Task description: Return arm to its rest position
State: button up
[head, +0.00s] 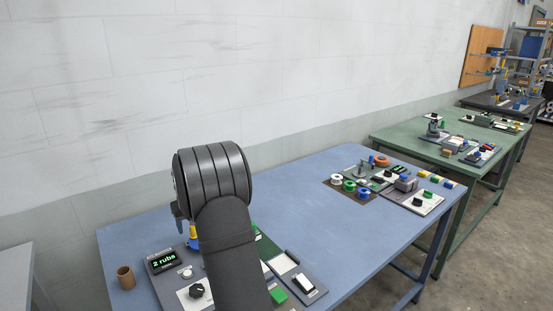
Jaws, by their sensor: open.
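My arm rises from the bottom of the head view, bends at a thick ribbed dark joint and stands in front of the left part of the blue table (310,198). Of my gripper (178,210), only a small dark part shows at the left below the joint; the rest is hidden behind my arm. No held thing shows. A panel on the table has a display (163,261) reading "2 rubs" and a black knob (196,291). My arm covers part of this panel.
A small brown cup (126,277) stands left of the panel. Coloured spools (349,186) and a knobbed box (418,202) sit at the table's right end. The table's middle is clear. A green table (400,138) stands beyond, and a pale wall (300,70) runs behind.

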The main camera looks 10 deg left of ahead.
notch_tip(320, 180, down, 3)
jog(key=shift+r, duration=0.1)
jog(key=shift+s, duration=1.05)
jog(key=shift+w, duration=0.1)
